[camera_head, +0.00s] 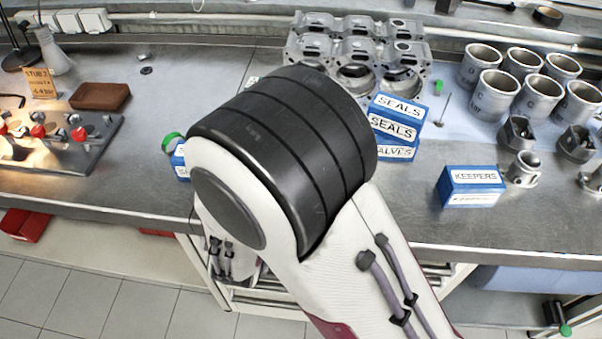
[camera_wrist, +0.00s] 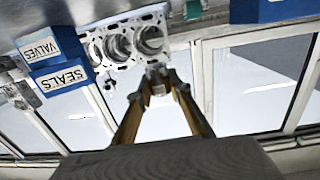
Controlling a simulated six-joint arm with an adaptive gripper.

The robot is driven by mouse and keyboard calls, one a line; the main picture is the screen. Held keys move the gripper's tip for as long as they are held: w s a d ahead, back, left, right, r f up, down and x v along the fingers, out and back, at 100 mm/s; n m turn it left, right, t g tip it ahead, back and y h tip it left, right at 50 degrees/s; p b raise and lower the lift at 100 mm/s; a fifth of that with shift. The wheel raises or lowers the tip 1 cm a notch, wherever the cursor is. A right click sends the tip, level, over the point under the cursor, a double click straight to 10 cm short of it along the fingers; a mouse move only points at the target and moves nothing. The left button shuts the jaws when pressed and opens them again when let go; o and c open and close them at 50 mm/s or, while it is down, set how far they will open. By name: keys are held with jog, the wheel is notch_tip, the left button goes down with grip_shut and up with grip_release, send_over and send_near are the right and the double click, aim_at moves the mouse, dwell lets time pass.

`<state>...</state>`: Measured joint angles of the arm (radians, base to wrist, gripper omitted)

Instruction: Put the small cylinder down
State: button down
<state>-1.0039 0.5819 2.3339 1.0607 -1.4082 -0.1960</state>
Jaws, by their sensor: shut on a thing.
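My gripper (camera_wrist: 159,84) shows in the wrist view, with its two long yellowish fingers closing toward each other at the tips. It is shut on a small grey piece (camera_wrist: 158,90), which I take to be the small cylinder; only a little of it shows. The piece is seen against the windows and the engine block, and whether it touches anything cannot be told. In the head view my own thick black-and-white arm link hides the gripper and the held piece.
The engine block (camera_head: 416,55) stands at the back. Blue SEALS boxes (camera_head: 391,127) are stacked before it, with a KEEPERS box (camera_head: 471,187) to the right. Grey sleeves (camera_head: 491,97) and pistons (camera_head: 577,143) fill the right. A stud rack (camera_head: 84,137) stands left. Bench (camera_head: 150,178) is clear at front left.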

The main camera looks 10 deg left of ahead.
jog(key=shift+f, duration=2.8)
jog(key=shift+f, duration=0.1)
jog(key=shift+f, duration=2)
jog(key=shift+f, duration=0.15)
jog(key=c, duration=1.8)
grip_release()
jog(key=shift+c, duration=0.2)
jog(key=shift+s, duration=0.15)
jog(key=shift+s+a+r, duration=0.1)
jog(key=shift+s+r, duration=0.05)
jog(key=shift+s, duration=1.8)
jog(key=shift+s+a+r, duration=0.1)
jog(key=shift+s+r, duration=0.05)
jog(key=shift+s, duration=1.75)
jog(key=shift+s+r, duration=0.15)
jog(key=shift+s, duration=1.8)
